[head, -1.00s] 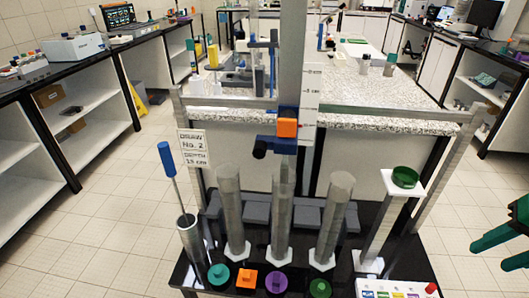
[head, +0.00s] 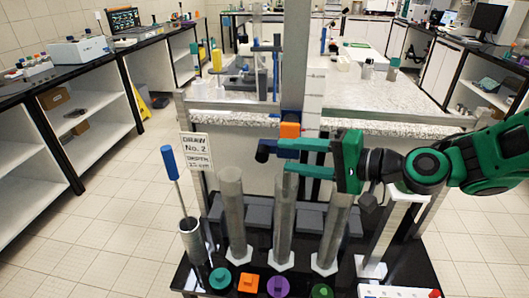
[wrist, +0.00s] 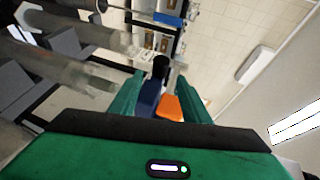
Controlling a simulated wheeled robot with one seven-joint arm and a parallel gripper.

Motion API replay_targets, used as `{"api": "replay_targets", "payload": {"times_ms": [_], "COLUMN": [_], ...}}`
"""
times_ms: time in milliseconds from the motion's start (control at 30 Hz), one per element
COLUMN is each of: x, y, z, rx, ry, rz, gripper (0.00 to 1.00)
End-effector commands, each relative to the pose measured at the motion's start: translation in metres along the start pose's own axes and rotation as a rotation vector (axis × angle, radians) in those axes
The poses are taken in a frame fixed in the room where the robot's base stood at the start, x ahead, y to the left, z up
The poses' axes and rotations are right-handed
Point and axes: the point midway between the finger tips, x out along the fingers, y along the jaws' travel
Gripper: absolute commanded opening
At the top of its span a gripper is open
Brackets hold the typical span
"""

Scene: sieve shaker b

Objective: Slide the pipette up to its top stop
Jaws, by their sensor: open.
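The pipette's slide carriage shows as an orange block (head: 290,130) on a blue body, low on a tall grey rail (head: 297,60) with a scale strip. A black knob (head: 262,152) sticks out at its left. The pipette tube itself is hard to make out. My green gripper (head: 288,157) reaches in from the right, just below the orange block, its fingers pointing left. In the wrist view the fingers (wrist: 158,97) are apart, with the blue body (wrist: 150,97) and orange block (wrist: 172,107) between or just beyond them; contact cannot be told.
Below stand several clear cylinders (head: 284,225) on a black stand, and a container with a blue-handled rod (head: 170,162) at left. Coloured knobs line the front. A sign (head: 197,151) reads draw No. 2. A crossbar (head: 400,115) runs behind my gripper.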

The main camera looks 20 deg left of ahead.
Motion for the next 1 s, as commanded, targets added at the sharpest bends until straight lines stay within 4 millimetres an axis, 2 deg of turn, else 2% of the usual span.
{"api": "replay_targets", "payload": {"times_ms": [300,500,667,933,1000], "x": [0.057,0.080,0.087,0.088,0.087], "y": [0.000,0.000,0.001,0.001,0.001], "z": [0.001,0.001,0.000,0.000,0.000], "rx": [-0.002,-0.003,-0.002,-0.002,-0.002], "ry": [-0.004,-0.002,0.000,0.001,0.001], "rz": [0.001,0.001,0.002,0.002,0.002], "gripper": [0.43,0.43,0.43,0.43,0.26]}}
